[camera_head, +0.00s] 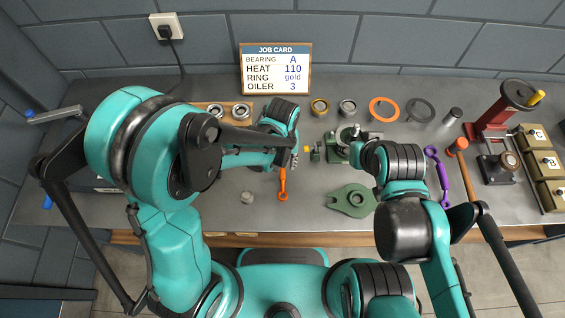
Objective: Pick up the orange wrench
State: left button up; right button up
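The orange wrench (283,186) lies on the grey bench, left of the green plate. Its lower ring end and part of its shaft show; its upper end is hidden at my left gripper. My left gripper (293,158) is right at the wrench's upper end. I cannot tell whether its fingers are closed on it. My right gripper (354,140) is at the green casing (338,152) in the middle of the bench, largely hidden by my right arm. Whether it is open or touches the casing is unclear.
A flat green plate (348,200) lies to the right of the wrench. A purple wrench (439,178) and an orange-headed hammer (458,146) lie further right. Rings and bearings, including an orange ring (384,109), line the back. A red press (495,115) stands at right.

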aim_at(283, 165)
pick_arm(q)
notch_tip(283, 165, down, 3)
jog(key=shift+w+b, duration=0.15)
jog(key=shift+b, duration=0.2)
grip_shut()
jog(key=shift+r, duration=0.1)
jog(key=shift+r+p, duration=0.3)
jog(key=shift+r, duration=0.2)
jog(key=r, duration=0.1)
jog(key=r+p, duration=0.1)
jog(key=s+r, duration=0.1)
jog(key=r, duration=0.1)
jog(key=shift+d, duration=0.3)
jog(key=s+d+r+p, duration=0.2)
jog(key=s+d+r, duration=0.2)
jog(key=s, duration=0.5)
jog(key=shift+s+d+r+p, duration=0.25)
jog(key=shift+d+r+p, duration=0.15)
jog(key=shift+r, duration=0.55)
